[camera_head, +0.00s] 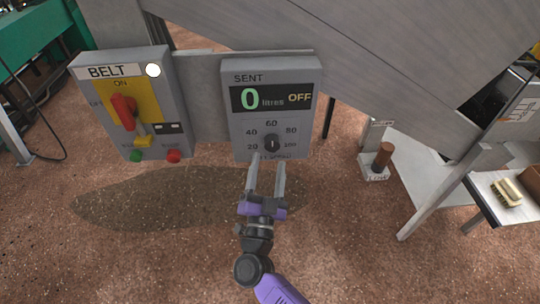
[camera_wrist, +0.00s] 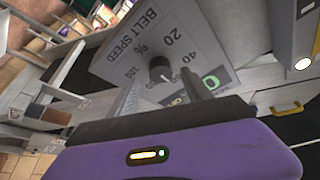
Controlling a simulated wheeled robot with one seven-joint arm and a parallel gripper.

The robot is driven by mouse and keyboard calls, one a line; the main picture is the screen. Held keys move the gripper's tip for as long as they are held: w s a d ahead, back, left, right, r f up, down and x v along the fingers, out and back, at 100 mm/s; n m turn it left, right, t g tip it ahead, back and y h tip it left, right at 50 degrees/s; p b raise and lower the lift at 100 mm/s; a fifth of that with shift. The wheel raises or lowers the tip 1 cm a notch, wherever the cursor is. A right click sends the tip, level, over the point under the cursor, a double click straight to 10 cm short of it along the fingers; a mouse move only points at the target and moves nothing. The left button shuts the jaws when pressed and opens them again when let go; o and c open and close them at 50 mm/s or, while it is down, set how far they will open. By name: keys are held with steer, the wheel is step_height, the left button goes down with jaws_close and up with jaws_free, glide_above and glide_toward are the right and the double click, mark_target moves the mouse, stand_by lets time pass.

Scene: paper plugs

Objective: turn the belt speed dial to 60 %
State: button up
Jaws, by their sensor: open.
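The belt speed dial (camera_head: 271,145) is a small dark knob low on the grey SENT panel (camera_head: 240,128), ringed by numbers from 20 to 100. Its pale mark looks roughly toward the 60 side, but the exact setting is too small to read. The dial also shows in the wrist view (camera_wrist: 160,67), where the 20 and 40 are readable. My gripper (camera_head: 268,162) is open just below and in front of the dial. In the wrist view my gripper (camera_wrist: 161,90) has its fingers on either side of the dial's line; contact cannot be told.
The panel's display (camera_head: 272,98) reads 0 litres and OFF. Left of it stands the BELT box (camera_head: 109,87) with a red switch (camera_head: 123,110) and green and red buttons. At right are a brown-handled stamp (camera_head: 383,157) and a brush (camera_head: 507,192) on a table.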

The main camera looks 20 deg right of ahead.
steer(key=v, duration=0.3)
steer(key=shift+s+f, duration=0.15)
steer(key=shift+s, duration=0.05)
steer(key=shift+w+a, duration=0.1)
steer(key=shift+a, duration=0.05)
steer(key=s+a+r+n+t+y, duration=0.4)
steer(key=s+a+r+n+y, duration=0.15)
steer(key=y, duration=0.25)
steer(key=s+d+n+g+y, duration=0.1)
steer(key=s+d+n+g, duration=0.1)
steer(key=s, duration=0.8)
steer(key=s+d+n+g+y, duration=0.1)
steer(key=s+d+n+g, duration=0.1)
steer(key=s, duration=0.9)
steer(key=s+d+f+n+g, duration=0.1)
steer(key=s+d+n+g, duration=0.2)
steer(key=s+d, duration=0.3)
steer(key=s+g, duration=0.1)
steer(key=s, duration=0.3)
steer(key=shift+s+y, duration=0.4)
